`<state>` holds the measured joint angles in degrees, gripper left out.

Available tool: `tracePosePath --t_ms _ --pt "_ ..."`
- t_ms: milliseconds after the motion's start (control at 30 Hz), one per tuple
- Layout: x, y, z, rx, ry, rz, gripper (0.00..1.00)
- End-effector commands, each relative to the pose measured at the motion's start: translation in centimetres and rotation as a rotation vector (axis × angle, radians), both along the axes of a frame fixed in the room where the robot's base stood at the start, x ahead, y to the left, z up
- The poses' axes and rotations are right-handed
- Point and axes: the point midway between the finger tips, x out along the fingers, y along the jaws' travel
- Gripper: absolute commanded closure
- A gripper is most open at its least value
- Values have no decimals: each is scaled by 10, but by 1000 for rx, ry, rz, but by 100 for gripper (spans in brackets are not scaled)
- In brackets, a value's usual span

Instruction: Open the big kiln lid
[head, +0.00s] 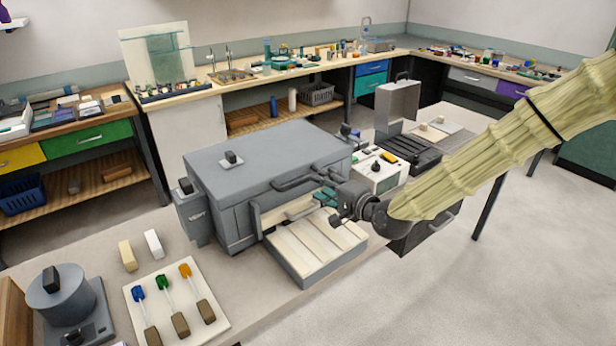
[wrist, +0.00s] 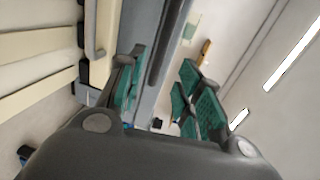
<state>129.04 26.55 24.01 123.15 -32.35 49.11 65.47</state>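The big kiln (head: 235,215) is a grey box on the bench in the head view, and its flat lid (head: 270,155) is down. A dark bar handle (head: 300,179) runs along the lid's front edge. My gripper (head: 326,196) is in front of the kiln, close to the handle's right end. In the wrist view my gripper (wrist: 162,88) has its green-padded fingers spread apart. A dark grey bar (wrist: 168,42), seemingly the handle, shows in the gap between them; I cannot tell whether it lies between the pads or beyond them. No contact is visible.
A slatted cream shelf (head: 315,245) juts out before the kiln, just below my gripper. A rod board (head: 175,305) and a small round pot (head: 62,292) sit at front left.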

Motion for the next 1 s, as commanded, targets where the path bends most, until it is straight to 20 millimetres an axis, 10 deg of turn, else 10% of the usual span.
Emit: tracePosePath --t_ms 500,1000 --pt "53 37 -14 -3 2 -2 65" --pt "60 42 -16 -2 1 -3 72"
